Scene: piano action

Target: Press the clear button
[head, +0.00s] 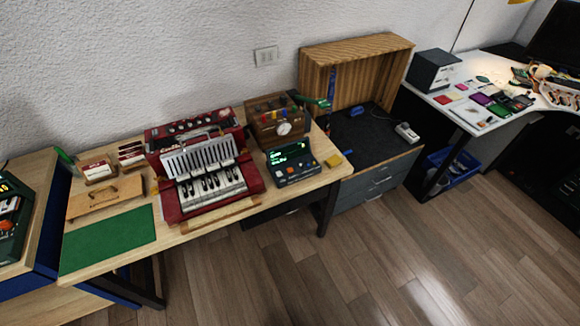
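A small dark device with a lit green display (291,154) stands on the wooden table, right of the red piano action unit (200,166). Its lower front has a few small coloured buttons (293,174), orange, blue and pale. Their labels are too small to read, so I cannot tell which is the clear button. Neither of my grippers is in view, and nothing covers the device.
A wooden box with coloured knobs and a gauge (273,120) stands behind the device. A yellow block (348,152) lies near the table's right end. A green mat (108,241) lies at left. The floor (340,260) in front is clear.

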